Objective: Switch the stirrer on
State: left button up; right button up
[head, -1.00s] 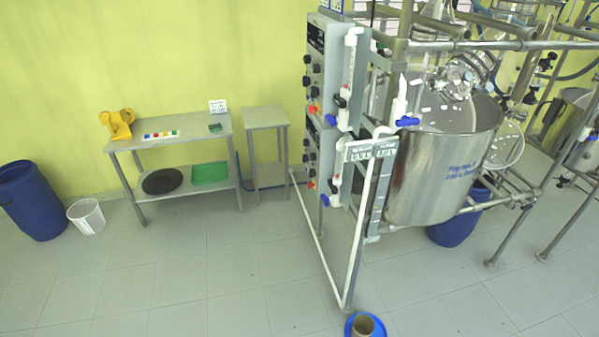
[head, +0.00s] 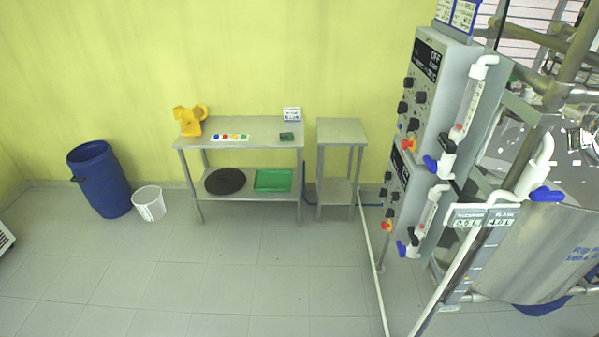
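The upper grey control box (head: 436,95) is on the right, mounted on the reactor frame. Its left face has several black knobs and a red and yellow button (head: 408,145). A dark display on it shows small text, which seems to include "OFF". A lower control box (head: 398,205) below it has black knobs and another red button (head: 387,226). I cannot tell from here which knob belongs to the stirrer. A steel vessel (head: 540,255) with blue lettering is at the right edge, partly cut off. Neither of my grippers is in view.
A steel table (head: 260,127) with a yellow object (head: 190,120) and small items stands at the wall, beside a small side table (head: 341,130). A blue barrel (head: 100,180) and white bucket (head: 149,203) stand left. White pipes (head: 372,270) reach the floor before the boxes.

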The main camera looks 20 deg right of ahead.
aim_at(383, 192)
jog(key=u, duration=0.4)
jog(key=i, duration=1.8)
jog(key=z, duration=0.45)
jog(key=i, duration=1)
jog(key=z, duration=0.95)
